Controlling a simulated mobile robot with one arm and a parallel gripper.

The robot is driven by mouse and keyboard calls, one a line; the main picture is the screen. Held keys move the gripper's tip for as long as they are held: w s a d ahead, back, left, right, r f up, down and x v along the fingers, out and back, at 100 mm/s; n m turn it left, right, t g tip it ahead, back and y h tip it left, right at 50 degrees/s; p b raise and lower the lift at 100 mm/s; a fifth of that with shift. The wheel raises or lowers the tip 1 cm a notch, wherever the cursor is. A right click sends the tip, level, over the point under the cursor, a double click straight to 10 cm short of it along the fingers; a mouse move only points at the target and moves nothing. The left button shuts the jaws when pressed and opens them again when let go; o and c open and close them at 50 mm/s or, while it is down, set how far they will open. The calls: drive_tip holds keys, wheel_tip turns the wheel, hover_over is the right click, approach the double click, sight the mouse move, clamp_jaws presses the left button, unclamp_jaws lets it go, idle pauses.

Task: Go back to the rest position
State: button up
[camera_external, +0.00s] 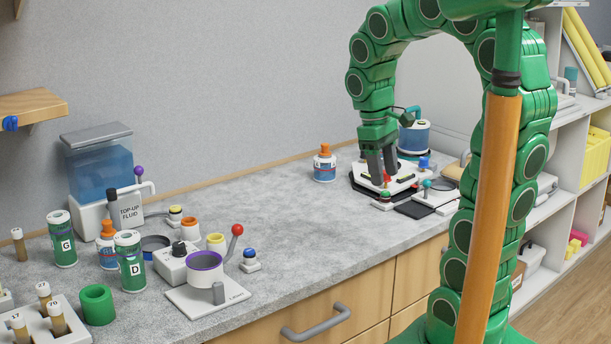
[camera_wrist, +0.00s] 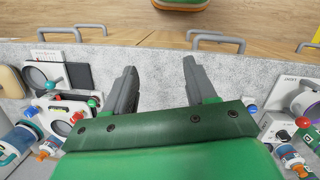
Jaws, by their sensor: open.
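My gripper (camera_external: 378,168) hangs at the end of my green arm, fingers pointing down, in front of the white and black device (camera_external: 402,180) in the external view. In the wrist view my gripper (camera_wrist: 160,78) has its two grey fingers apart, with only bare grey countertop between them. The device (camera_wrist: 65,112), with a red knob, lies left of the fingers there. The gripper's height over the counter and any contact with the device are hard to tell; its fingers hide part of the device in the external view.
A white plate with a purple-rimmed cup (camera_external: 204,262) and red-knobbed lever stands at the front left of the counter. A blue bottle (camera_external: 324,166), a blue-bodied vessel (camera_external: 414,136) and a top-up fluid tank (camera_external: 98,170) stand at the back. The counter's middle (camera_external: 285,205) is clear.

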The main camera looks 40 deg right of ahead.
drive_tip(key=s+a+f+m, duration=0.1)
drive_tip(key=s+a, duration=0.2)
drive_tip(key=s, duration=0.4)
drive_tip(key=s+a+f+m+y, duration=0.1)
drive_tip(key=s+a+f, duration=0.1)
drive_tip(key=s, duration=0.5)
drive_tip(key=shift+a+f+m, duration=0.2)
drive_tip(key=shift+a+m, duration=0.1)
drive_tip(key=shift+a, duration=0.2)
drive_tip(key=shift+s, duration=0.1)
